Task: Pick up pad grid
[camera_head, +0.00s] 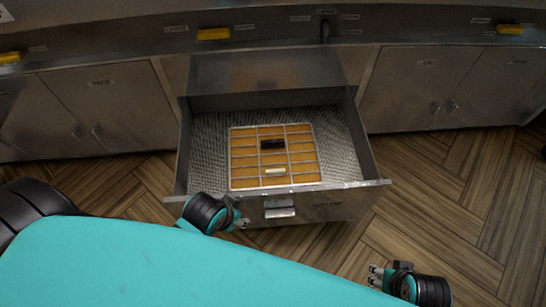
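The pad grid (301,157) is a rectangular metal wire frame with orange-brown panels. It lies flat inside the open drawer (349,125), with a dark slot and a small pale bar near its middle. My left gripper (242,222) is at the drawer's front edge, left of the handle, apart from the grid. Its fingers are small and partly hidden, so its opening is unclear. My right gripper (373,275) is low in front of the drawer, to the right, with its fingertips apart and nothing seen between them.
The drawer's front panel with its handle (279,207) and its side walls surround the grid. Closed metal cabinet doors (108,108) stand on both sides. Yellow knobs (213,34) line the counter front above. The wooden floor (440,185) right of the drawer is clear.

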